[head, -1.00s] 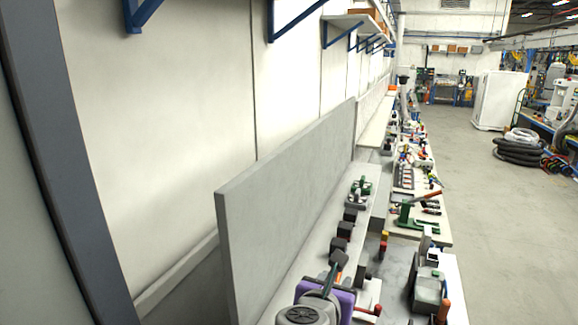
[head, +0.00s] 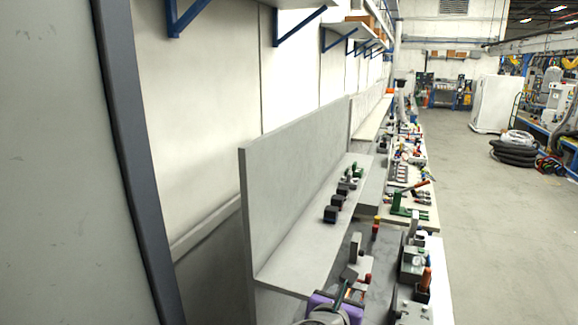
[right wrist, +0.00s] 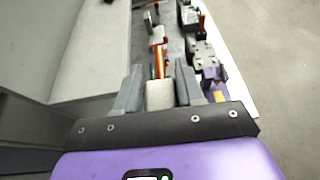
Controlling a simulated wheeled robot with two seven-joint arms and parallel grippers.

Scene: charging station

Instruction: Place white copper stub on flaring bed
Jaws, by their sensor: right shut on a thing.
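My right gripper (right wrist: 157,92) is shut on a whitish block-like piece, which I take for the white copper stub (right wrist: 160,97). A copper-orange rod (right wrist: 159,66) shows just beyond it in the right wrist view; I cannot tell whether it is joined to the stub. In the head view the right gripper (head: 347,282) is at the bottom edge, over the near end of the bench, and its grip is hard to see. Grey metal tools stand on the bench ahead and to the right; I cannot tell which is the flaring bed. My left gripper is not seen.
A grey shelf (head: 290,262) with several dark blocks and an upright panel (head: 295,165) runs along the left of the bench. A grey device (head: 412,263) and red-handled tools stand on the right side. A green tool (head: 402,206) stands farther back.

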